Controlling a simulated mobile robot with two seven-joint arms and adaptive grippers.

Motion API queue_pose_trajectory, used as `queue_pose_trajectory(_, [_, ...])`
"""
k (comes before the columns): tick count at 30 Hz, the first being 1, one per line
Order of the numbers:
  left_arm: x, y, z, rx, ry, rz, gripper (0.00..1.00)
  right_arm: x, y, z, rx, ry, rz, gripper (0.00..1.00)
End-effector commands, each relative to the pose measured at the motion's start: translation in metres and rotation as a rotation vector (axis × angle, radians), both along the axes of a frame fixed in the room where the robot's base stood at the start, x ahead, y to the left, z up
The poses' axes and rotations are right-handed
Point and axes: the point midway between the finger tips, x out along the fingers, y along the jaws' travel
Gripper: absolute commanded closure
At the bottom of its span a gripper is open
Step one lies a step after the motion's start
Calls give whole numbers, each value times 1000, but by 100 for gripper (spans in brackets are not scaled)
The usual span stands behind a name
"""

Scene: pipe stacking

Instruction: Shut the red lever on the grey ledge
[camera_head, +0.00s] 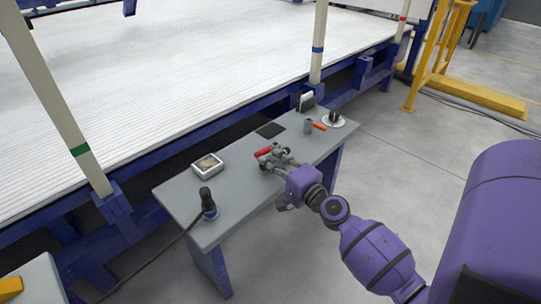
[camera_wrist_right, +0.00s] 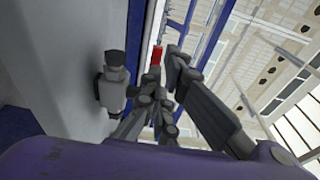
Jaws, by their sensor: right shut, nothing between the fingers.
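The grey ledge (camera_head: 235,208) is a narrow table beside the large white ribbed bed. A red lever (camera_head: 263,151) shows on it near the middle, right at the fingertips of my right gripper (camera_head: 272,160). In the right wrist view a red piece (camera_wrist_right: 156,55) shows just past the fingers of the right gripper (camera_wrist_right: 165,75). The right gripper is shut with nothing held. The fingers partly hide what the lever is mounted on, and I cannot tell whether they touch it. My left gripper is not in view.
On the ledge stand a white square gauge (camera_head: 208,165), a black knob-like part (camera_head: 208,202) with a cable, a grey post with an orange handle (camera_head: 319,126), and a white round base (camera_head: 333,121). A flat dark square (camera_head: 270,130) lies behind the gripper. A cream post (camera_head: 318,45) rises behind.

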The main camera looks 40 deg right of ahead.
Motion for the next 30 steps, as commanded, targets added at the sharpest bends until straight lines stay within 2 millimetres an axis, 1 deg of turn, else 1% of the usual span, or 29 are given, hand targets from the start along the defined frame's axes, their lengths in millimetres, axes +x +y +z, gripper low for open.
queue_pose_trajectory(1, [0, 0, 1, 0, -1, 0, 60, 6, 0, 0, 0, 0, 0, 100])
queue_pose_trajectory(3, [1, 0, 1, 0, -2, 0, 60, 11, 0, 0, 0, 0, 1, 100])
queue_pose_trajectory(6, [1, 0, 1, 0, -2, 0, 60, 14, 0, 0, 1, 1, 1, 100])
queue_pose_trajectory(18, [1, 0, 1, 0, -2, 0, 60, 15, 0, -1, 1, 1, -1, 100])
queue_pose_trajectory(30, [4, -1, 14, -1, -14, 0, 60, 18, 2, 1, 2, -1, -48, 100])
